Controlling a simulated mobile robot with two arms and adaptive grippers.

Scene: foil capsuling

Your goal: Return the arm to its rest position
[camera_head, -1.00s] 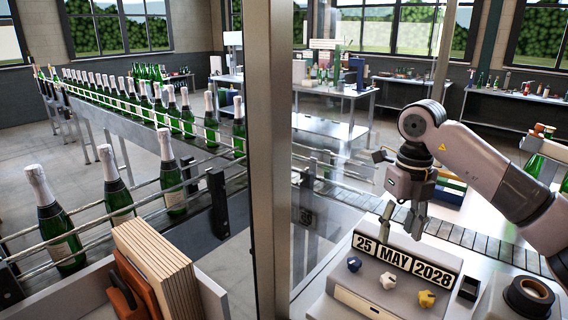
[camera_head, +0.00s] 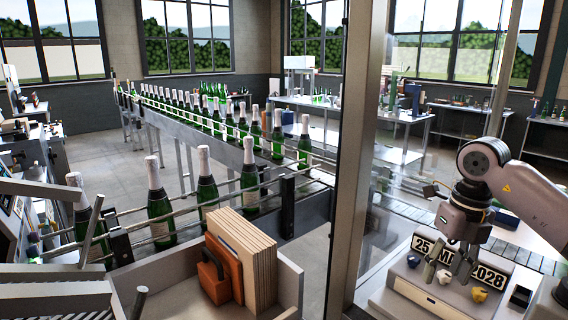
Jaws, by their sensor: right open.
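My right arm comes in from the right edge, and its dark grey gripper (camera_head: 447,270) hangs fingers down with the jaws apart. I see nothing between the fingers. They are in front of the date display (camera_head: 492,278), covering most of the middle word between "25" and "2028". Whether the fingers touch the console cannot be told. My left gripper is not in view.
A metal post (camera_head: 365,150) and clear panel stand left of the right arm. Green bottles (camera_head: 249,178) line the railed conveyor. A bin (camera_head: 292,285) holding brown boards (camera_head: 256,262) and an orange block is at front centre. Grey bars and slatted parts are at lower left.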

